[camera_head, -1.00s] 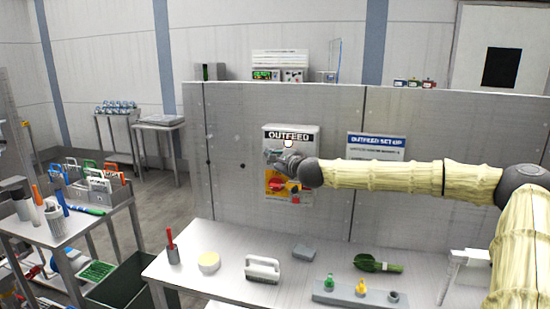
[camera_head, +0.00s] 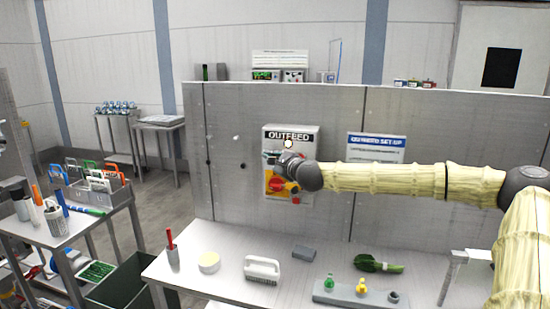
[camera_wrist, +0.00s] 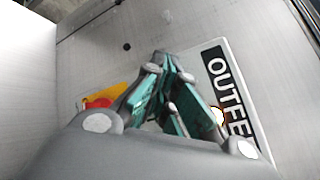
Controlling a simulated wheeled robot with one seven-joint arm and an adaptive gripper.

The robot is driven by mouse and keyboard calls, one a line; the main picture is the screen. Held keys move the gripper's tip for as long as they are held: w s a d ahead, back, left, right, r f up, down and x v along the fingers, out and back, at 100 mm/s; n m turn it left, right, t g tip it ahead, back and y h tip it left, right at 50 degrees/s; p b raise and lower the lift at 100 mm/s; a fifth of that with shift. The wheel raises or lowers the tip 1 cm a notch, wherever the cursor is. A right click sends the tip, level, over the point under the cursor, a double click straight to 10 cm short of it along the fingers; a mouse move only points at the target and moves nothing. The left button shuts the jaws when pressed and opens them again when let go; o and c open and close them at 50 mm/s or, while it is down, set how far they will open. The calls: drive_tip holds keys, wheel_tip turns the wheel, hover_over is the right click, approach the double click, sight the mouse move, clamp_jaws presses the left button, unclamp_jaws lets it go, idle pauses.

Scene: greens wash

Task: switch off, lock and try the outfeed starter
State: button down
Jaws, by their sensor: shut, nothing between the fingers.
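The outfeed starter is a pale box (camera_head: 307,134) marked OUTFEED, on the grey panel behind the bench. It has a pale round lamp (camera_head: 288,144), and below that a yellow plate (camera_head: 270,188) with a red switch handle (camera_head: 290,187). A small red button (camera_head: 295,199) is below right. My gripper (camera_head: 268,156) is in front of the box, above the handle; whether it touches the box is unclear. In the wrist view my gripper's teal-padded fingers (camera_wrist: 168,98) are shut and empty, and partly hide the box. The handle's red part (camera_wrist: 98,103) shows to their left; its exact angle cannot be told.
An outfeed set-up sign (camera_head: 377,143) hangs right of the box, behind my arm. A side table at left carries a rack (camera_head: 95,195) of coloured-shackle items.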

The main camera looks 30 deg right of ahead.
drive_tip(key=shift+s+a, duration=1.65)
drive_tip(key=shift+a, duration=0.25)
drive_tip(key=s+a+f+n+g+y, duration=0.1)
drive_tip(key=s+a+f+n+g, duration=0.15)
drive_tip(key=a+f, duration=0.55)
drive_tip(key=s+a+f+n+g+y, duration=0.1)
drive_tip(key=a+f+n, duration=0.4)
drive_tip(key=f, duration=0.5)
drive_tip(key=s+a+f+n+g+y, duration=0.1)
drive_tip(key=s+a+f+n+g, duration=0.15)
drive_tip(key=a+f, duration=0.6)
drive_tip(key=s+a+f+n+g, duration=0.2)
drive_tip(key=s+a+f+n, duration=0.1)
drive_tip(key=s+f, duration=0.5)
drive_tip(key=s+a+f+n+g, duration=0.25)
drive_tip(key=s+a+f, duration=0.2)
drive_tip(key=f, duration=0.45)
drive_tip(key=s+d+f+n+g+h, duration=0.1)
drive_tip(key=s+f+n+g, duration=0.2)
drive_tip(key=s, duration=1.3)
drive_tip(key=s+d+f+n+g, duration=0.1)
drive_tip(key=s+f+n+g, duration=0.2)
drive_tip(key=s+f+n, duration=0.5)
drive_tip(key=s+f, duration=0.4)
drive_tip(key=s, duration=0.5)
drive_tip(key=shift+g+h, duration=0.35)
drive_tip(key=shift+h, duration=0.05)
